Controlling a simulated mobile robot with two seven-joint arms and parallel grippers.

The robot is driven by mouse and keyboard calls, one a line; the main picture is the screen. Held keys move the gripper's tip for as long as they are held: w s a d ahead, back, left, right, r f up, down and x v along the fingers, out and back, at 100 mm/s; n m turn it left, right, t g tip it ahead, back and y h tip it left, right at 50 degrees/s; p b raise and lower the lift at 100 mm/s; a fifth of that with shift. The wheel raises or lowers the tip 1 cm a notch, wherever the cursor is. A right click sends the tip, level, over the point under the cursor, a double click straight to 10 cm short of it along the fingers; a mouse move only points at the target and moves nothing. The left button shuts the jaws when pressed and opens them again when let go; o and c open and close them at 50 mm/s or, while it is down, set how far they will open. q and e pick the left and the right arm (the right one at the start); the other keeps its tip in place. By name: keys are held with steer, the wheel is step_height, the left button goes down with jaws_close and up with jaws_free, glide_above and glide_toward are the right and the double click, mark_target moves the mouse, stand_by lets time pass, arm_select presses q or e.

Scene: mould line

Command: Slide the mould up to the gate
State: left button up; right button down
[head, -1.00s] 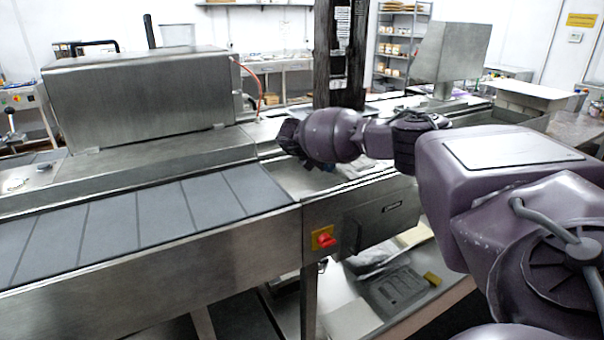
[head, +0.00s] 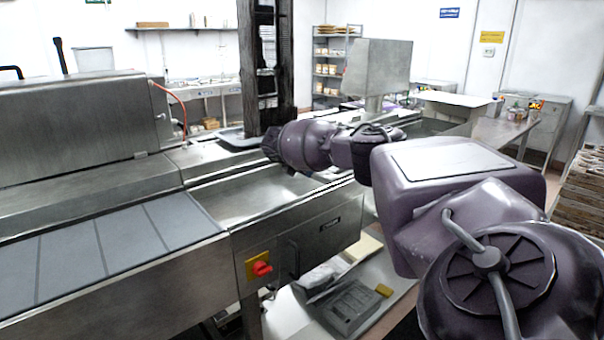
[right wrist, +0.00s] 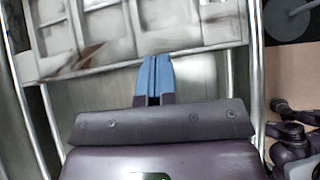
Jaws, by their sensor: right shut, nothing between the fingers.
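The mould (right wrist: 135,38), a pale grey metal tray with square compartments, lies across the top of the right wrist view, partly cut off. My right gripper (right wrist: 154,80) is shut and empty; its blue fingertips point at the mould's near edge. I cannot tell whether they touch it. In the head view my right gripper (head: 270,146) is over the far side of the steel trough, its fingers hard to see. A flat grey tray-like thing (head: 236,140) lies just beyond it; I cannot tell if it is the mould. I cannot make out the gate for sure. My left gripper is not in view.
A tall dark post (head: 250,65) stands behind my right gripper. The grey slat belt (head: 120,245) ends at the steel trough (head: 235,198), which looks bare. A red switch (head: 262,268) sticks out at the front. Steel rails (right wrist: 258,75) flank the mould.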

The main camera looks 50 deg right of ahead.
steer(key=s+d+b, duration=0.1)
steer(key=d+b, duration=0.1)
steer(key=d, duration=0.1)
steer(key=d+b, duration=0.2)
steer(key=d, duration=0.2)
steer(key=s+d+f+b, duration=0.1)
steer(key=d+b, duration=0.1)
steer(key=d, duration=0.2)
steer(key=shift+s+d, duration=0.25)
steer(key=shift+s, duration=0.1)
steer(key=shift+s+d+r+b, duration=0.15)
steer(key=shift+d+b, duration=0.2)
steer(key=shift+d, duration=0.2)
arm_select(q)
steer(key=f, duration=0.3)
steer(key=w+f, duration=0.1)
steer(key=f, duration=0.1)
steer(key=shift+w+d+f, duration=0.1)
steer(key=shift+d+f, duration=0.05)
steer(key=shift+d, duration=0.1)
arm_select(e)
steer(key=shift+d+r, duration=0.2)
steer(key=shift+s, duration=0.1)
